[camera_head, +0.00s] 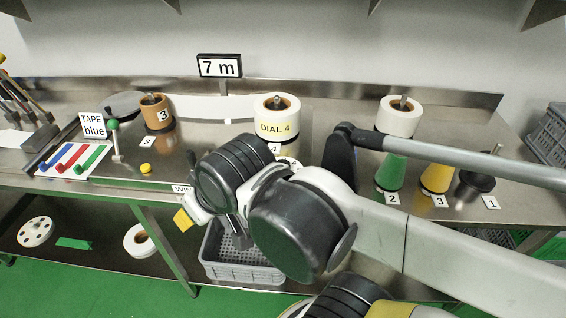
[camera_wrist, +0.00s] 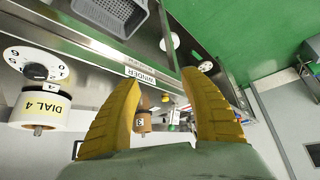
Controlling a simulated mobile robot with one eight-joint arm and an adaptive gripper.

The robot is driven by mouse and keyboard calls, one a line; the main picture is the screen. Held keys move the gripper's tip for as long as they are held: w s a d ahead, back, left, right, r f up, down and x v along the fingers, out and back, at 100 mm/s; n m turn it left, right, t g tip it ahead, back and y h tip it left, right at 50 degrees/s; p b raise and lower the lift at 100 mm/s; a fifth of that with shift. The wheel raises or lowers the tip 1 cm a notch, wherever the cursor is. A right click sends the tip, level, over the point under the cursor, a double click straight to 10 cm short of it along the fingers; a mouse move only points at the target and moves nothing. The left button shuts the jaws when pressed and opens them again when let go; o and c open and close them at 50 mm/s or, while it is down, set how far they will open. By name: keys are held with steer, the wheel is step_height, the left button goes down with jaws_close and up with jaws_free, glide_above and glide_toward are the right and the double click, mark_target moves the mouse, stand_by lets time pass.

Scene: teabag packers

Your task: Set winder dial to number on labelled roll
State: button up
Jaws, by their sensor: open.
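The labelled roll (camera_head: 277,122) is white with a brown core and a yellow label reading "DIAL 4"; it stands on the bench near the middle. It also shows in the wrist view (camera_wrist: 38,118), at the left. The winder dial (camera_wrist: 16,58) is a white disc with black numbers and a dark knob (camera_wrist: 36,72) at its centre. Its setting is too small to tell. In the head view my arm mostly hides the dial. My gripper (camera_wrist: 165,78) has yellow fingers spread apart with nothing between them, right of the dial and apart from it. One yellow finger shows in the head view (camera_head: 183,219).
A "WINDER" label (camera_wrist: 140,76) is on the bench edge. A grey crate (camera_head: 240,272) is below the bench. Green (camera_head: 391,173) and yellow (camera_head: 437,178) cones stand at the right, a brown roll (camera_head: 155,114) at the left. A sign (camera_head: 219,67) reads "7 m".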

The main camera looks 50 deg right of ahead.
steer(key=shift+o, duration=0.2)
steer(key=w+d+r+n+g+h+p, duration=0.1)
steer(key=w+d+r+n+g, duration=0.1)
steer(key=d, duration=0.4)
steer(key=shift+w+d+r+n, duration=0.25)
steer(key=shift+d+n, duration=0.05)
steer(key=shift+d, duration=0.1)
steer(key=d+f+n+g+y+p, duration=0.2)
steer(key=d+n+g, duration=0.45)
steer(key=d, duration=1.45)
steer(key=shift+n+t+h, duration=0.5)
steer(key=shift+n+t, duration=0.05)
steer(key=shift+t, duration=0.1)
step_height(320, 180, down, 10)
steer(key=b, duration=0.3)
steer(key=shift+w, duration=0.15)
steer(key=shift+r, duration=0.1)
steer(key=c, duration=1.2)
